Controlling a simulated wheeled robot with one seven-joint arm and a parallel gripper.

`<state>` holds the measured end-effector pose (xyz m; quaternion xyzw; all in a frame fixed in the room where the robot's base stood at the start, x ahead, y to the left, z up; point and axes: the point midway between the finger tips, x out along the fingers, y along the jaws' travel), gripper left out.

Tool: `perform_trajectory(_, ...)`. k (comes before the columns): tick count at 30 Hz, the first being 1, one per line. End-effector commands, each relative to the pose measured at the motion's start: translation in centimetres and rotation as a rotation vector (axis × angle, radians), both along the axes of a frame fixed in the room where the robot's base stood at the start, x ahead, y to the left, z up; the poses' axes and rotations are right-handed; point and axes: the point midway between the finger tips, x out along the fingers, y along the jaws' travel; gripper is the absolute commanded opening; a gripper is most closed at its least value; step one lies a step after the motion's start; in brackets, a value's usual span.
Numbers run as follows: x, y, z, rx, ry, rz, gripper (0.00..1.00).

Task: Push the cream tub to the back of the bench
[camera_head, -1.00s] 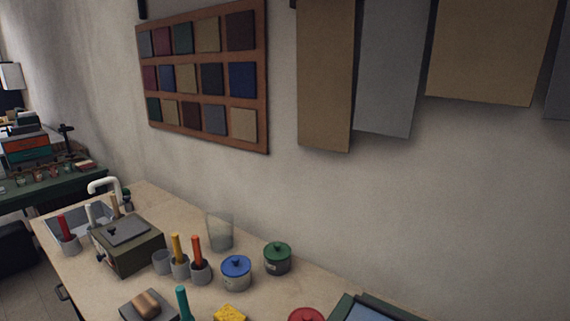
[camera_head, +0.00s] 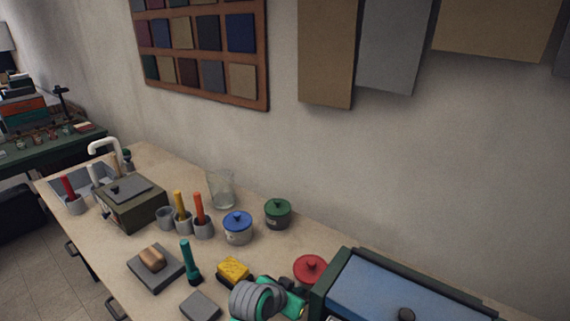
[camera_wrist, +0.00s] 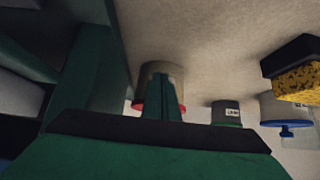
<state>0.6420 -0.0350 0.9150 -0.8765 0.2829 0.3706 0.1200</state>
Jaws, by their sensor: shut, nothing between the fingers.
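The red-lidded tub (camera_head: 310,267) stands on the bench just left of the green-framed box. In the wrist view its body looks pale beige, so I take this tub (camera_wrist: 148,72) to be the cream one. It appears upside down there, lid downward. My gripper (camera_wrist: 163,82) is shut and empty, its fingers in front of the tub and hiding its middle; I cannot tell whether they touch it. In the head view my wrist is at the bottom, in front and left of the tub, and the fingertips are not clear.
The green-framed box (camera_head: 412,290) with a blue top stands close right of the tub. A yellow sponge (camera_head: 233,268), a blue-lidded tub (camera_head: 238,228) and a green-lidded tub (camera_head: 278,213) are to its left. Bare bench (camera_head: 290,240) lies behind it, up to the wall.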

Motion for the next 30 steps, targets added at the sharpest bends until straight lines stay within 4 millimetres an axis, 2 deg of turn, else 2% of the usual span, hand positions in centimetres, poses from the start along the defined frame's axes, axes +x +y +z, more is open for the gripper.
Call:
perform_trajectory(13, 0.1, -0.7, 0.0, -0.001, 0.001, -0.010, 0.00)
perform_trajectory(30, 2.1, -3.3, -0.1, -0.003, 0.003, -0.021, 0.00)
